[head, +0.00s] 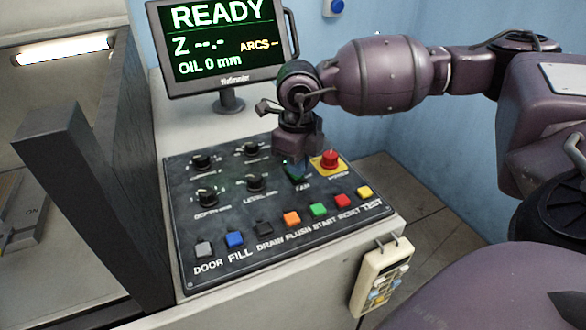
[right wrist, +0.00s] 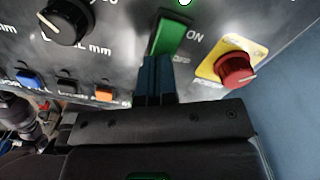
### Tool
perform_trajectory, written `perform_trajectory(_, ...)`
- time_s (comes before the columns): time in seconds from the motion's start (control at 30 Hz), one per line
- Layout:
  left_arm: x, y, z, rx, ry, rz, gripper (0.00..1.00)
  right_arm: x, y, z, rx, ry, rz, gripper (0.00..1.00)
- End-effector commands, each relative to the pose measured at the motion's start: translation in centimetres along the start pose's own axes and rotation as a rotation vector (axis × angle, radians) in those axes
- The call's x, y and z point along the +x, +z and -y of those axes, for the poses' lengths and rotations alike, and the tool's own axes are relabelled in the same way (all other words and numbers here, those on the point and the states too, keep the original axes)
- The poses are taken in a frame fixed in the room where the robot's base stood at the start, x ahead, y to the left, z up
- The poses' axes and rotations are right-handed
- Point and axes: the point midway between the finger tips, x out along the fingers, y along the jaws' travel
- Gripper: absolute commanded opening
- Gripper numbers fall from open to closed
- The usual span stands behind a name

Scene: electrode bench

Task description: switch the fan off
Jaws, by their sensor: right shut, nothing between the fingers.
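The fan switch is a green rocker on the black control panel, marked FAN in the head view. In the right wrist view the green rocker (right wrist: 171,36) shows clearly, with ON beside its upper end and OFF beside its lower end. A small lamp (right wrist: 185,2) glows above it. My right gripper (head: 294,160) is over the switch and hides most of it in the head view. Its shut, empty fingers (right wrist: 157,78) reach the rocker's lower end, on the OFF side; I cannot tell whether they touch it. My left gripper is not in view.
A red knob (head: 330,158) on a yellow plate sits close right of the switch. Black dials (head: 255,183) are to the left, and a row of coloured buttons (head: 291,218) runs along the front. A monitor (head: 222,45) reading READY stands behind. A pendant (head: 382,278) hangs at the front.

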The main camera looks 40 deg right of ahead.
Motion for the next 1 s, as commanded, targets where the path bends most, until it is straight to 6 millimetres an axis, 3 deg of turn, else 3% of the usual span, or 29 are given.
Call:
perform_trajectory(0.7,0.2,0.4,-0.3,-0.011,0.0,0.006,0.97,0.9,0.0,0.0,0.0,0.001,-0.002,0.0)
perform_trajectory(1.0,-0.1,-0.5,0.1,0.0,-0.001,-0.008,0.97,-0.2,0.0,0.0,0.001,0.0,0.001,0.0)
